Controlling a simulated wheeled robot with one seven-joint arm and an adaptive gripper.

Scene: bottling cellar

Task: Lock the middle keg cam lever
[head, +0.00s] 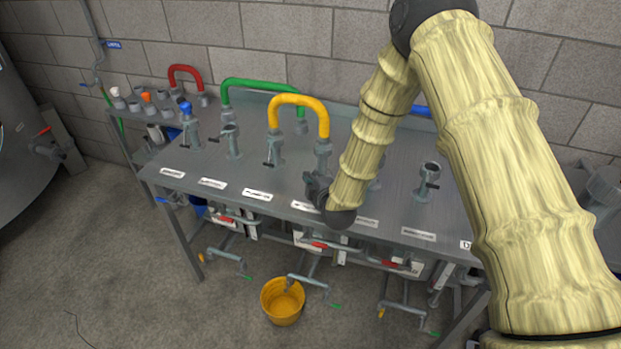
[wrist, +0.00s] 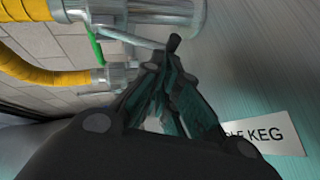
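The middle keg coupling (head: 323,150) is a grey metal fitting on the table, at the right end of a yellow hose (head: 299,99). In the wrist view the coupling (wrist: 185,15) is at the top. Its cam lever (wrist: 130,38) is a thin grey rod, ending in a dark knob (wrist: 174,42). My gripper (head: 315,188) is low over the table at the front of this coupling. In the wrist view my gripper's fingertips (wrist: 170,66) are close together right at the knob. I cannot tell whether they grip it. The label (wrist: 262,136) ending in "KEG" is partly hidden.
Other couplings stand on the steel table (head: 390,206), one with a lever (head: 429,178) to the right and several to the left. A green hose (head: 262,84) arches behind. A yellow bucket (head: 282,300) stands on the floor below.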

